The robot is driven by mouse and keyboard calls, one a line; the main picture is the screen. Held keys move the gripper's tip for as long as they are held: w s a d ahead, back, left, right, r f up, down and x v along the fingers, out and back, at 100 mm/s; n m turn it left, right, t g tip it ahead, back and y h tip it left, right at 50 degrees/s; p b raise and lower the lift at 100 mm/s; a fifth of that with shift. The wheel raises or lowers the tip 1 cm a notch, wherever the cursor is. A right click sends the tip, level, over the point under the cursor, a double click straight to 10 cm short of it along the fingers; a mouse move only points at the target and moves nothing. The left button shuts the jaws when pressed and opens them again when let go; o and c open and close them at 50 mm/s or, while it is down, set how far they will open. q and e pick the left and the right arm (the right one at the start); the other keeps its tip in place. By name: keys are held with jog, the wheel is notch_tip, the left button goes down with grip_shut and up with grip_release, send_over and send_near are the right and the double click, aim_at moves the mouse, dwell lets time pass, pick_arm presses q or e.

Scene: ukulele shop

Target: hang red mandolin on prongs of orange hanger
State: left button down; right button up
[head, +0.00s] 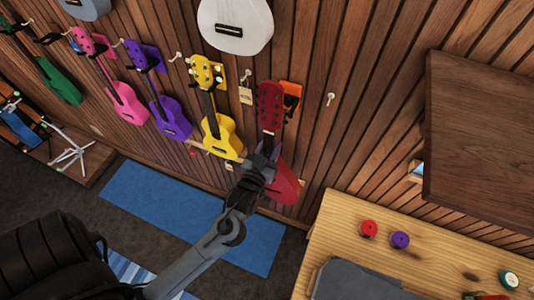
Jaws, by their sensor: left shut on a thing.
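The red mandolin (284,186) is upright in front of the slatted wall, its headstock (270,97) at the top. My left gripper (266,158) is shut on it around the lower neck; the gripper hides part of the neck and body. The orange hanger (291,92) is on the wall just behind and right of the headstock, which partly covers it. I cannot tell whether the headstock touches the prongs. My right gripper is not in view.
A yellow ukulele (219,134) hangs close to the left, with purple (173,120) and pink (125,103) ones further left. A white instrument (236,24) is above. A wooden table (335,222) and a dark wooden panel (490,130) are at right. A blue mat (160,199) lies below.

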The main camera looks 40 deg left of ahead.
pick_arm(q)
jog(key=shift+b+x, duration=0.9)
jog(key=shift+x, duration=1.2)
jog(key=shift+r, duration=0.1)
jog(key=shift+w+a+p, duration=0.1)
jog(key=shift+w+p, duration=0.2)
jog(key=shift+w, duration=0.1)
jog(key=shift+w, duration=0.1)
jog(key=shift+b+x, duration=0.55)
jog(key=shift+x, duration=2.1)
jog(key=shift+a+r, duration=0.15)
